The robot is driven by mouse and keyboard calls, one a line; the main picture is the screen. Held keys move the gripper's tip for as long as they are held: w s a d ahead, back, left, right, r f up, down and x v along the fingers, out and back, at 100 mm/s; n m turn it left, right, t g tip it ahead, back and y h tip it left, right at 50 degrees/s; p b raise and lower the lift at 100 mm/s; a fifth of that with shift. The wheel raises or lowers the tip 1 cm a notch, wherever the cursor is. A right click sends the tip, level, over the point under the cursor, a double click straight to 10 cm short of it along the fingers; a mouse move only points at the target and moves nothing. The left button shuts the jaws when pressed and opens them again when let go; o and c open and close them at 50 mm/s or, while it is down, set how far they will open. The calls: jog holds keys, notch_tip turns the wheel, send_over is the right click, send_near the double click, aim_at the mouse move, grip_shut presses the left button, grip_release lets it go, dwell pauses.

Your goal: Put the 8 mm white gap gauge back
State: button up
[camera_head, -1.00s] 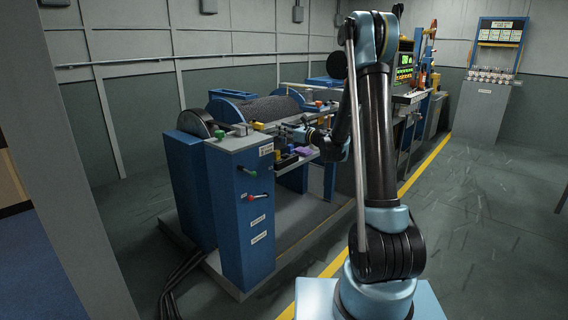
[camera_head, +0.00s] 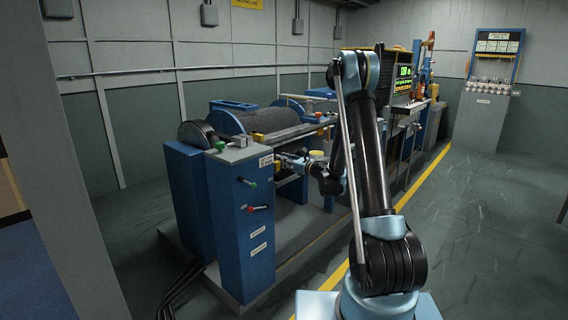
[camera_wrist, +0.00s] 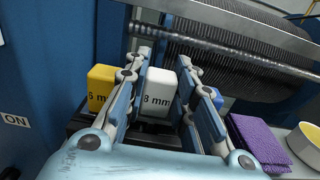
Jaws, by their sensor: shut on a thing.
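The white gap gauge (camera_wrist: 158,92), marked 8 mm, stands between the two fingers of my gripper (camera_wrist: 163,62) in the wrist view. My gripper is shut on it, with a finger along each side. A yellow gauge (camera_wrist: 100,88), marked 6 mm, stands just left of the left finger. A black holder (camera_wrist: 82,132) shows beneath the yellow gauge. The fingers and wrist hide the white gauge's base, so I cannot tell whether it is seated. In the head view my gripper (camera_head: 284,159) is small, beside the winch console.
A purple pad (camera_wrist: 258,140) and a round pale tub with a yellow top (camera_wrist: 308,140) lie right of my gripper. The ribbed winch drum (camera_wrist: 235,60) and a metal bar (camera_wrist: 225,42) are behind. The blue console cabinet (camera_head: 240,215) stands on the left in the head view.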

jog(key=shift+f, duration=0.35)
jog(key=o, duration=0.7)
